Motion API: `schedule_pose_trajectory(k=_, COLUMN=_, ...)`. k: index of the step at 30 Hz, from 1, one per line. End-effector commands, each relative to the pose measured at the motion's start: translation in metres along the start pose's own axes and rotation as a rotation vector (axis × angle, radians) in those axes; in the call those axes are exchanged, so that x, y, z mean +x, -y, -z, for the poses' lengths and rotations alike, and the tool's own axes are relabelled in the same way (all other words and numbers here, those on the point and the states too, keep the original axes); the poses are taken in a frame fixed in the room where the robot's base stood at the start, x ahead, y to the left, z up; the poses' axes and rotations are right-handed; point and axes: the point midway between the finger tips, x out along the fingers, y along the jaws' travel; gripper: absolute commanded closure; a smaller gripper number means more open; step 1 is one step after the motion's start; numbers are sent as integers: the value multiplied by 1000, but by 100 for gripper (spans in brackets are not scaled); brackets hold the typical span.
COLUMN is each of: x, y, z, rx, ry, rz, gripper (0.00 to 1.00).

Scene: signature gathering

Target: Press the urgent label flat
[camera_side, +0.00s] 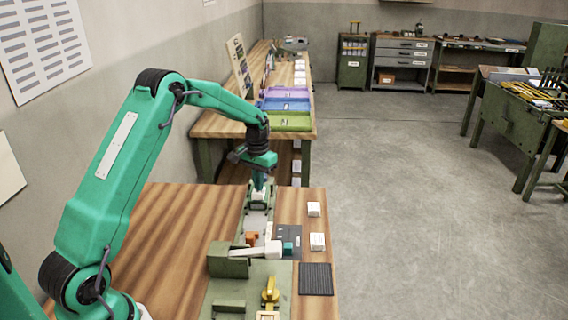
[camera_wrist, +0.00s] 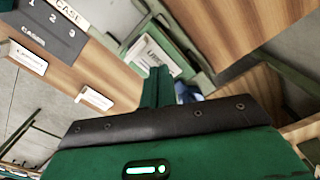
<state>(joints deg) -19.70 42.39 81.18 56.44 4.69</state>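My gripper (camera_side: 259,186) points down over the far end of the bench, just above a green fixture (camera_side: 270,195). In the wrist view its narrow green fingers (camera_wrist: 163,72) look closed together, with nothing seen between them. A white card or label (camera_wrist: 147,54) with small print lies in a pale green frame just beyond the fingertips. I cannot read the print, so I cannot tell whether it is the urgent label. Whether the fingertips touch it is also unclear.
A dark board marked CASE 1 2 3 (camera_wrist: 45,30) lies beside the fixture. White labelled blocks (camera_side: 317,241) stand along the bench's right side. An orange piece (camera_side: 251,238), a yellow-handled clamp (camera_side: 270,291) and a dark ribbed mat (camera_side: 316,279) are nearer. The bench's left side is clear.

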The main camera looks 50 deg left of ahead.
Motion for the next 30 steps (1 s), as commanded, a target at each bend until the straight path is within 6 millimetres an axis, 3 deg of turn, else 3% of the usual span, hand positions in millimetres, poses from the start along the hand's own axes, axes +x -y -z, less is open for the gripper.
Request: schedule_pose_trajectory(k=30, x=8, y=0, z=0, rx=0, ry=1, rz=0, gripper=100)
